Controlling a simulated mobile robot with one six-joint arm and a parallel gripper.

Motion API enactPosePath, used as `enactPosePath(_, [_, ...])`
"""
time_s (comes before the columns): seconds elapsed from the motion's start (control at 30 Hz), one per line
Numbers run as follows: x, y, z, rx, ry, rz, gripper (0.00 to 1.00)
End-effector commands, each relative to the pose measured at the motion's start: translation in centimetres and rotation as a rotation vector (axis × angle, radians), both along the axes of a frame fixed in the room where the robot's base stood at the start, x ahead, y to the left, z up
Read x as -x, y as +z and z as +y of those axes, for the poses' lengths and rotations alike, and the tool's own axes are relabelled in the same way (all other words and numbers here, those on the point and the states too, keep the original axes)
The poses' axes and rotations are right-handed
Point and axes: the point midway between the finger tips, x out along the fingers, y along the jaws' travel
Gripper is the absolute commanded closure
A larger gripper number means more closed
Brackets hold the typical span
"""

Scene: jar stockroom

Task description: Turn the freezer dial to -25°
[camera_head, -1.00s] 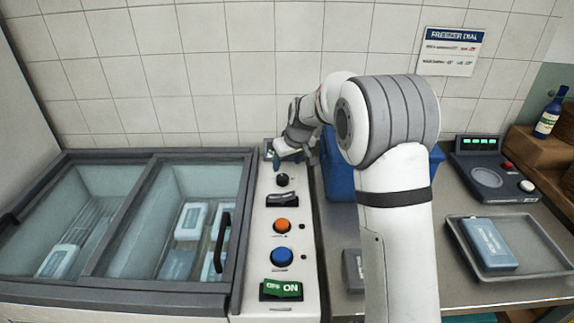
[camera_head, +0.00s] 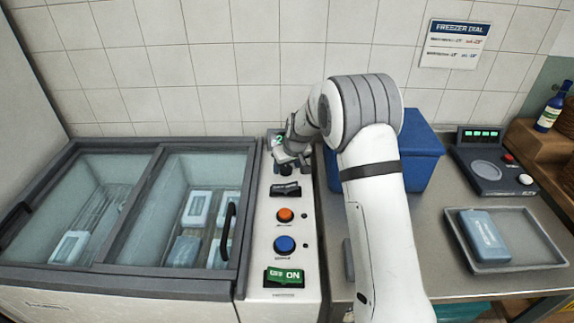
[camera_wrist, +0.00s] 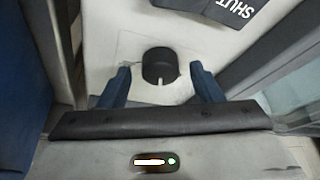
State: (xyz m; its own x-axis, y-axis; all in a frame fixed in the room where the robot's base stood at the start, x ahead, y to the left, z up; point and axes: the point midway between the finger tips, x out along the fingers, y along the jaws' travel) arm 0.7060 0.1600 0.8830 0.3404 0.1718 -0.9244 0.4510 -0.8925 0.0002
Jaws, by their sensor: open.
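The freezer dial is a small black knob (camera_wrist: 160,68) with a pale pointer mark, on the light control panel (camera_head: 266,262). In the wrist view my gripper (camera_wrist: 160,85) is open, with one blue finger on each side of the knob and a gap on both sides. In the head view the knob (camera_head: 285,169) is mostly covered by my gripper (camera_head: 287,160) at the panel's far end. A small display (camera_head: 278,141) with a green digit is partly hidden behind my gripper. The dial's scale cannot be read.
Below the dial are a black SHUT switch (camera_head: 285,190), an orange button (camera_head: 285,215), a blue button (camera_head: 284,244) and a green ON switch (camera_head: 284,277). The glass-topped freezer (camera_head: 125,272) is left. A blue bin (camera_head: 420,160) stands right. A FREEZER DIAL sign (camera_head: 455,44) hangs on the wall.

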Motion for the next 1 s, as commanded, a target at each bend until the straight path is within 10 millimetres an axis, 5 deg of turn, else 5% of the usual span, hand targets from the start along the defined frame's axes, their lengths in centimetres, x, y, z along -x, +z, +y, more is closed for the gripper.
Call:
enactPosePath(0.37, [-0.29,-0.71,0.16,0.000,0.000,-0.001,0.41])
enactPosePath(0.9, [-0.28,-0.67,0.14,0.000,0.000,-0.001,0.85])
enactPosePath(1.0, [-0.28,-0.67,0.14,0.000,-0.001,-0.001,0.85])
